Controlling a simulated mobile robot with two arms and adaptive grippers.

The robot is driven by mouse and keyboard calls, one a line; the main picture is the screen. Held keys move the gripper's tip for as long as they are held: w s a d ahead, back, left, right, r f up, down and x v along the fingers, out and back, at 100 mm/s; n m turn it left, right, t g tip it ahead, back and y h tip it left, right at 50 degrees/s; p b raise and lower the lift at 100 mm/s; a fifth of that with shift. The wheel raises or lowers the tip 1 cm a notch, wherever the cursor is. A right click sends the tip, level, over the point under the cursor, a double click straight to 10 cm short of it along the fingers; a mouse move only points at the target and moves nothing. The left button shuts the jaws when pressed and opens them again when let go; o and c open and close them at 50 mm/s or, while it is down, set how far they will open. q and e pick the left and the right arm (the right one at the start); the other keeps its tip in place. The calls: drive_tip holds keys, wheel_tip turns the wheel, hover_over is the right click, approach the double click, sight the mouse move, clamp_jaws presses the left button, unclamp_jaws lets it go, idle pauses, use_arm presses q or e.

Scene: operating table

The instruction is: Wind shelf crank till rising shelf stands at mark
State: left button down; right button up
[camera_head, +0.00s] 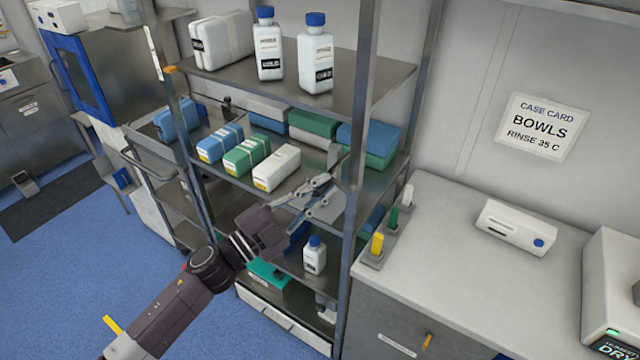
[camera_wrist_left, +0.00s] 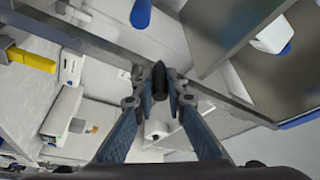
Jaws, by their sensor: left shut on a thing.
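My left gripper (camera_head: 325,182) reaches in front of the metal shelf rack, close to its front right post (camera_head: 353,150). In the left wrist view, its fingertips (camera_wrist_left: 160,84) are shut on a small dark knob (camera_wrist_left: 159,76), which looks like the crank's handle. The rest of the crank is mostly hidden by the fingers. The middle shelf (camera_head: 228,183) carries several boxes; I cannot tell for sure that it is the rising one. An orange tab (camera_head: 170,69) sits on the left post near the top shelf; I cannot tell whether it is the mark. My right gripper is not in view.
Two blue-capped bottles (camera_head: 268,45) (camera_head: 315,55) stand on the top shelf, and a smaller bottle (camera_head: 314,256) stands lower down. Right of the rack is a counter (camera_head: 450,250) with a holder of coloured pieces (camera_head: 377,243) near the post. Blue floor (camera_head: 60,270) is open at left.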

use_arm(q)
drive_tip(key=shift+d+r+m+g+p, duration=0.15)
drive_tip(key=shift+r+m+g+p, duration=0.4)
drive_tip(key=shift+m, duration=0.55)
drive_tip(key=c, duration=1.9)
unclamp_jaws()
drive_tip(key=shift+s, duration=0.15)
drive_tip(key=shift+c, duration=0.2)
drive_tip(key=shift+f, duration=0.15)
drive_tip(key=v, duration=1.2)
drive_tip(key=shift+d, duration=0.1)
